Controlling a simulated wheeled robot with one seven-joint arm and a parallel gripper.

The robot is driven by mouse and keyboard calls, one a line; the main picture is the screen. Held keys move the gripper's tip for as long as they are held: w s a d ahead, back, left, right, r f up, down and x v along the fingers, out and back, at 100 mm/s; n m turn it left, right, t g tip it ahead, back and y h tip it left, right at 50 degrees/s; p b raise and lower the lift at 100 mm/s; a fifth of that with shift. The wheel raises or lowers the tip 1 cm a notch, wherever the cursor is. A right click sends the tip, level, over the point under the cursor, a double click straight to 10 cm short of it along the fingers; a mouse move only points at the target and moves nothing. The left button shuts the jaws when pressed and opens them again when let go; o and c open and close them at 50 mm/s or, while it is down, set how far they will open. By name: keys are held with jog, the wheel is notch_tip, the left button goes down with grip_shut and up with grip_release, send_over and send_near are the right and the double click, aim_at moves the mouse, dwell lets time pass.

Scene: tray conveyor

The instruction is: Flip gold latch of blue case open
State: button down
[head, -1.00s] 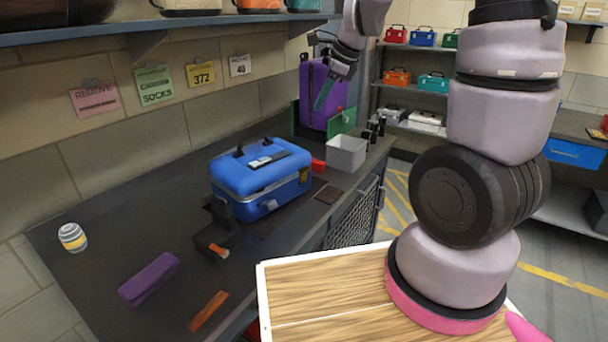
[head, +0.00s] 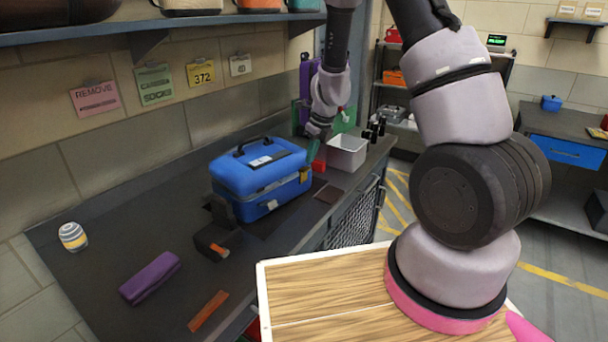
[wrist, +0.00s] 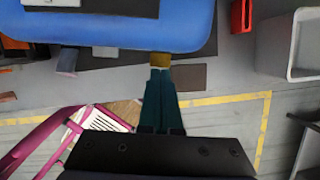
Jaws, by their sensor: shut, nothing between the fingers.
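The blue case (head: 255,178) stands on the dark bench with its lid down and a dark handle on top. Its gold latch (head: 303,176) is on the right end; the wrist view shows the gold latch (wrist: 160,60) at the case's edge, just beyond my fingertips. My gripper (head: 313,152) is at the right end of the case, its teal fingers pointing down. In the wrist view my gripper (wrist: 160,72) has its fingers together and empty, in line with the latch. I cannot tell whether the tips touch it. The latch's far side is partly hidden.
A grey bin (head: 347,153) and a small red block (head: 318,166) stand right of the case. A black holder (head: 218,240), purple case (head: 150,277), orange bar (head: 208,310) and striped can (head: 72,237) lie nearer. A shelf (head: 160,30) overhangs the bench's back.

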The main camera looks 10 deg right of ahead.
jog(key=shift+x, duration=1.5)
jog(key=shift+v, duration=1.25)
notch_tip(320, 180, up, 12)
jog(key=n+t+y, duration=0.1)
jog(key=n, duration=0.4)
send_over(307, 169)
jog(key=s, duration=0.4)
jog(key=s+d+r+n+t+y, duration=0.1)
jog(key=s+r+n, duration=0.25)
jog(key=r, duration=0.25)
jog(key=s+r+n, duration=0.3)
jog(key=r+n, duration=0.1)
jog(key=r, duration=0.2)
jog(key=s+d+r+n+t+h, duration=0.1)
jog(key=s+d+r+n, duration=0.2)
jog(key=s+r+n, duration=0.2)
jog(key=s+d+r+n+t+h, duration=0.1)
jog(key=s+d+r+n, duration=0.2)
jog(key=s, duration=0.9)
notch_tip(307, 169, up, 3)
jog(key=n, duration=0.4)
jog(key=shift+s+n, duration=0.25)
jog(key=shift+n, duration=0.1)
